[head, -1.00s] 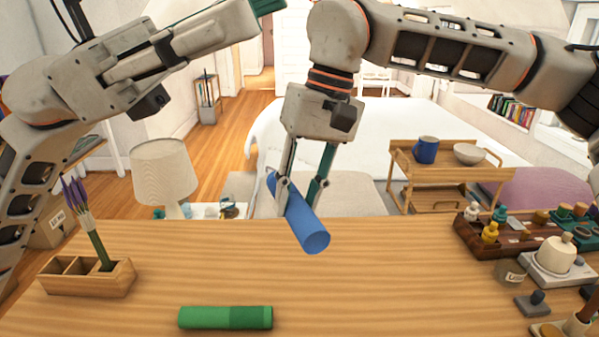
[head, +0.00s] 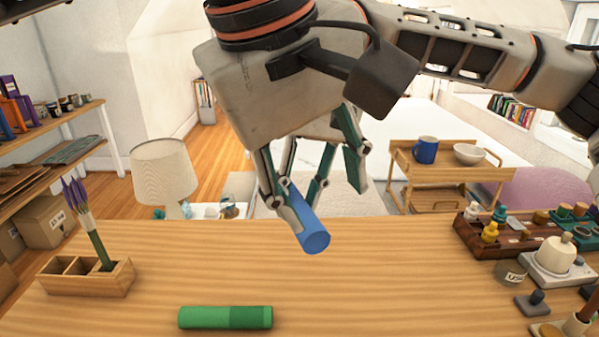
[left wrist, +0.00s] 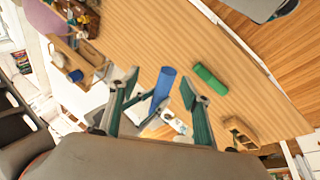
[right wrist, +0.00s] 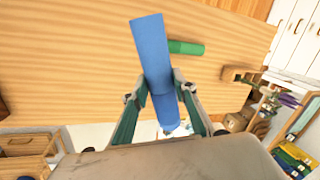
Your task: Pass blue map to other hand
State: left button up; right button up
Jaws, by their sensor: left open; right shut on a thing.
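The blue map (head: 314,238) is a rolled tube, held tilted above the table with its near end toward the head camera. My right gripper (right wrist: 160,82) is shut on it; in the head view it is largely hidden behind my left gripper. In the right wrist view the map (right wrist: 151,48) sticks out beyond the fingertips. My left gripper (head: 314,195) is open close above the map. In the left wrist view the map (left wrist: 162,88) lies between the spread left fingers, with a gap on each side. Whether they touch it cannot be told.
A green roll (head: 225,318) lies on the wooden table (head: 390,285) below. A wooden holder (head: 88,283) with purple flowers (head: 77,197) stands at the left. A bottle rack (head: 510,244) and a jar (head: 512,272) stand at the right. The table's middle is bare.

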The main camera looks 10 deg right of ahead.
aim_at(306, 219)
pick_arm(q)
jog(key=w+f, duration=0.2)
jog(key=f, duration=0.1)
jog(key=w+f+t+y, duration=0.1)
jog(key=w+f, duration=0.2)
jog(key=f, duration=0.1)
jog(key=w+f+t, duration=0.1)
jog(key=w+f, duration=0.1)
jog(key=f, duration=0.1)
jog(key=shift+w+d+f+y, duration=0.2)
jog(key=shift+w+y, duration=0.1)
jog(key=shift+w, duration=0.05)
jog(key=c, duration=1.2)
pick_arm(e)
jog(key=o, duration=1.1)
jog(key=v, duration=1.2)
